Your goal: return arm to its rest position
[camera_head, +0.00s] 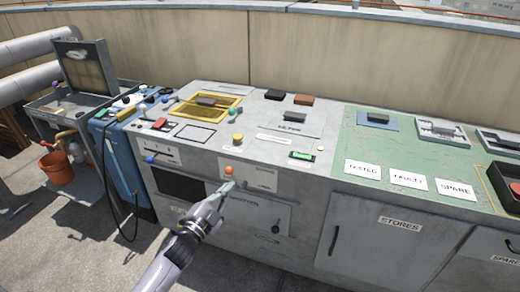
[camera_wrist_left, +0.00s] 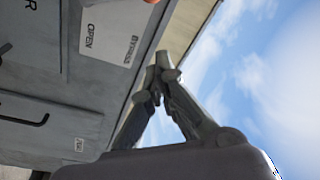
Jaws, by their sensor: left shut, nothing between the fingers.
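My left gripper (camera_head: 228,187) is in front of the grey cabinet (camera_head: 300,150), its tips near the small white plate with the orange knob (camera_head: 229,170). The gripper looks shut and empty. In the left wrist view its fingers (camera_wrist_left: 158,72) meet at the tips. Beyond them is the cabinet front with a plate lettered OPEN and BYPASS (camera_wrist_left: 105,35). I cannot tell whether the tips touch the cabinet. My left arm reaches in from the bottom of the head view. My right gripper is not in view.
The grey top carries a yellow-framed panel (camera_head: 183,105), a yellow button (camera_head: 238,138) and small blocks. A green top (camera_head: 400,155) with labels and trays is at right. A blue unit (camera_head: 118,150) with a hanging cable and an orange bucket (camera_head: 56,168) stand at left.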

